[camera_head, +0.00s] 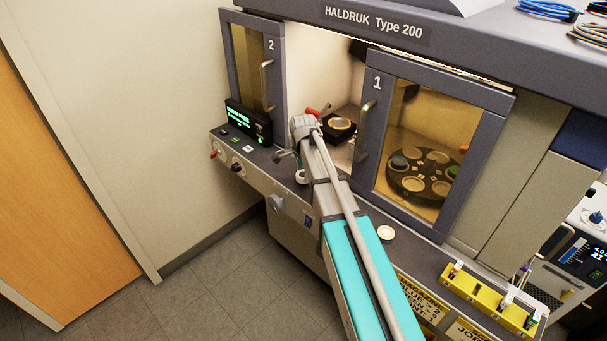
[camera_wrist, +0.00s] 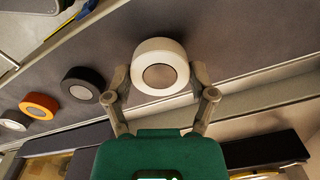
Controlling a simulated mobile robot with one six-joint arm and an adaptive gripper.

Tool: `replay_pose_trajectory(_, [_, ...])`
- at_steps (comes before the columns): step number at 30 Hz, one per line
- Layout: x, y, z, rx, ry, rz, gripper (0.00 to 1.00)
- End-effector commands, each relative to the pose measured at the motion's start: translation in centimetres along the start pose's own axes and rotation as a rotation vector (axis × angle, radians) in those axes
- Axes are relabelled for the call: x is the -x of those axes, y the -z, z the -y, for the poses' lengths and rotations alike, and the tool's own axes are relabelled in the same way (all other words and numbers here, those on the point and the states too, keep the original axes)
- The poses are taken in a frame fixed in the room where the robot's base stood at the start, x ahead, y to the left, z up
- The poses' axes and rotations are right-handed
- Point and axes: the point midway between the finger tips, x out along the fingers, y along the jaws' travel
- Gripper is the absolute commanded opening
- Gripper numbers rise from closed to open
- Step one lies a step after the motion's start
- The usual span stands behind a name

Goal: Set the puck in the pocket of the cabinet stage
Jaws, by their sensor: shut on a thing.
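The puck (camera_wrist: 160,65) is a white ring with a grey-brown centre. In the wrist view it sits between the two fingertips of my gripper (camera_wrist: 160,88), which is shut on it. In the head view a white round edge of the puck (camera_head: 301,177) shows beside my gripper (camera_head: 299,168), over the cabinet's front ledge. The arm hides most of the gripper there. The cabinet stage (camera_head: 338,132) is a dark block inside the opening, with a round, yellow-rimmed pocket on top. The gripper is outside the opening, in front of the stage.
Door 2 (camera_head: 256,75) and door 1 (camera_head: 428,140) flank the opening. Behind door 1 is a dark round carousel (camera_head: 422,172). The wrist view shows a black ring (camera_wrist: 82,84) and an orange ring (camera_wrist: 39,106) on the left. A pale disc (camera_head: 386,233) lies on the ledge.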

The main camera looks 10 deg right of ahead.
Motion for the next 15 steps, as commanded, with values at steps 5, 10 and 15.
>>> replay_pose_trajectory(5, [2.5, 0.1, -1.2, 0.0, 0.0, 0.0, 0.28])
replay_pose_trajectory(10, [4.6, 0.2, -2.9, -0.001, 0.0, 0.0, 0.28])
replay_pose_trajectory(15, [6.6, 0.4, -4.6, 0.0, 0.0, 0.0, 0.28])
